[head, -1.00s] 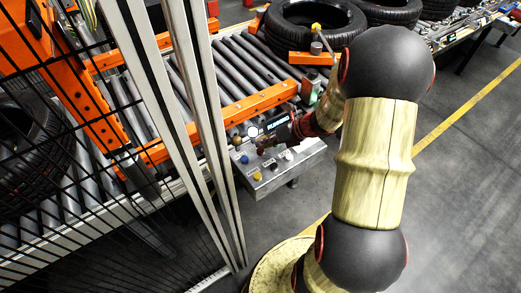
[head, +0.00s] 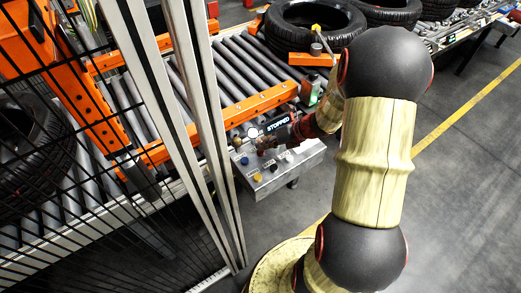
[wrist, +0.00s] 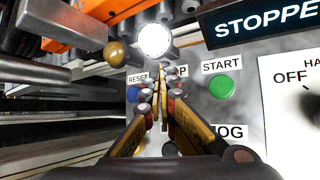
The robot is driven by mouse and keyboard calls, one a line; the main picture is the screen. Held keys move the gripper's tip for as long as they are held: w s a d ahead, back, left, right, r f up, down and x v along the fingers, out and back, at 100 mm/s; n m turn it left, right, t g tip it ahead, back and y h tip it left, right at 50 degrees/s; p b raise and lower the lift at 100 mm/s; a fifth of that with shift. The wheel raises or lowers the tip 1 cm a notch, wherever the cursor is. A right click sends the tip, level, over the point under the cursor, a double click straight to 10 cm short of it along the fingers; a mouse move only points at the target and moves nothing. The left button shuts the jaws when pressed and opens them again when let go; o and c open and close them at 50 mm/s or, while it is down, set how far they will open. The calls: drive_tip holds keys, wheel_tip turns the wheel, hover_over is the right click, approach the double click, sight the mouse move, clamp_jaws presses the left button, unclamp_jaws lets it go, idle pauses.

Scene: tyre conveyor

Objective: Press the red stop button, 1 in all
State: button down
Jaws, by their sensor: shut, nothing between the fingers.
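The grey control panel (head: 304,160) stands beside the conveyor in the head view. My gripper (wrist: 160,88) is shut and empty, with its fingertips over the STOP label, which is partly covered. The red stop button is hidden behind the fingers; I cannot see whether they touch it. The green START button (wrist: 222,87) is just to the right of the fingertips, and the blue RESET button (wrist: 133,94) is to their left. The display (wrist: 265,20) reads STOPPED, and so it does in the head view (head: 278,124). My gripper (head: 266,145) is above the panel there.
A lit white lamp (wrist: 155,40) and a brass-coloured knob (wrist: 115,53) stand behind the fingertips. The roller conveyor (head: 235,65) carries a tyre (head: 312,22) beyond the panel. A mesh fence with pale posts (head: 195,130) stands close on the left. Grey floor is open at right.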

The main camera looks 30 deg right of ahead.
drive_tip(key=shift+r+p, duration=0.45)
drive_tip(key=shift+r, duration=0.15)
wheel_tip(320, 180, up, 5)
drive_tip(key=p, duration=0.5)
drive_tip(key=shift+r, duration=0.1)
idle(0.7)
